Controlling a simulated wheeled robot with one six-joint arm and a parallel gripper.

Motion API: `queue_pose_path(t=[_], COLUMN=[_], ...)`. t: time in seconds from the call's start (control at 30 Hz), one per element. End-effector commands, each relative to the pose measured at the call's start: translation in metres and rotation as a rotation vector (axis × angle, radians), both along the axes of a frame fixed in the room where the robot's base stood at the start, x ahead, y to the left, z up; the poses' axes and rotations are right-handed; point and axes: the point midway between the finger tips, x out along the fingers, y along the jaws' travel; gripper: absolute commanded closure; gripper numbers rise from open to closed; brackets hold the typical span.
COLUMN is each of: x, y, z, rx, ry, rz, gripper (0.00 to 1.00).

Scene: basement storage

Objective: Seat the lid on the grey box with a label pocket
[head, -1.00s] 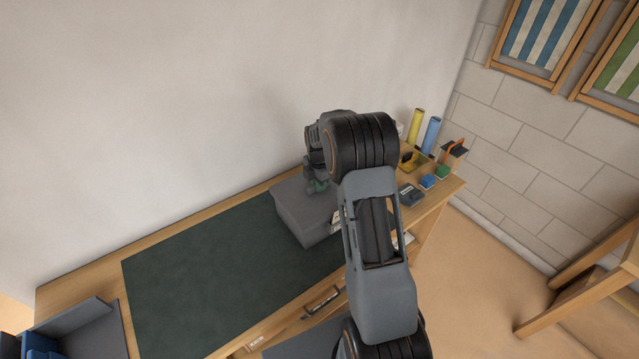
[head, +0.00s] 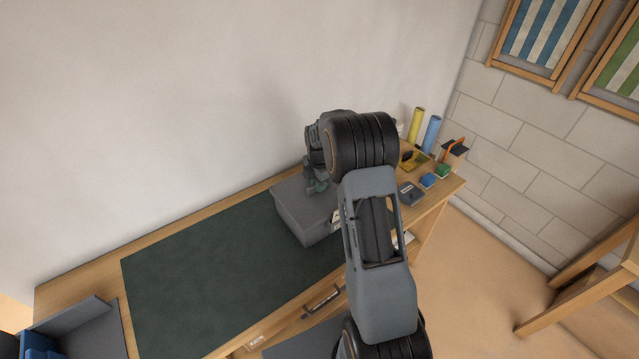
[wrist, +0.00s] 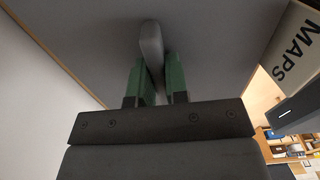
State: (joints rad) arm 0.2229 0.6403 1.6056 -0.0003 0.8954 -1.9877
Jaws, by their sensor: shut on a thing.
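The grey box (head: 309,229) stands on the dark green mat at the back of the workbench, partly hidden behind my arm. A flat grey lid (head: 296,202) lies over its top; from here I see no clear gap between them, and the side behind my arm is hidden. My gripper (head: 318,186) is above the lid. In the wrist view, its green fingers (wrist: 155,82) are shut on the lid's upright grey handle (wrist: 151,45), with the lid's grey surface (wrist: 85,40) filling the view.
The green mat (head: 210,275) is clear to the left of the box. A dark device (head: 411,194), blue and green blocks, a yellow tray and yellow and blue cylinders (head: 431,134) stand at the right end. A grey bin (head: 85,330) is at the near left.

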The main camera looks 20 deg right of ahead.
Motion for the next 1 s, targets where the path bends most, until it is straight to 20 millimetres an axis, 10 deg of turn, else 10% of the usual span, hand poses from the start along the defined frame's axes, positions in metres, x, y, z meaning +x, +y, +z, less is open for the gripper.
queue_pose_path(t=[0.37, 1.0], x=[0.000, 0.000], y=[0.000, 0.000], z=[0.000, 0.020], rx=[0.000, 0.000], ry=[0.000, -0.001], rz=[0.000, 0.000], gripper=[0.56, 0.56])
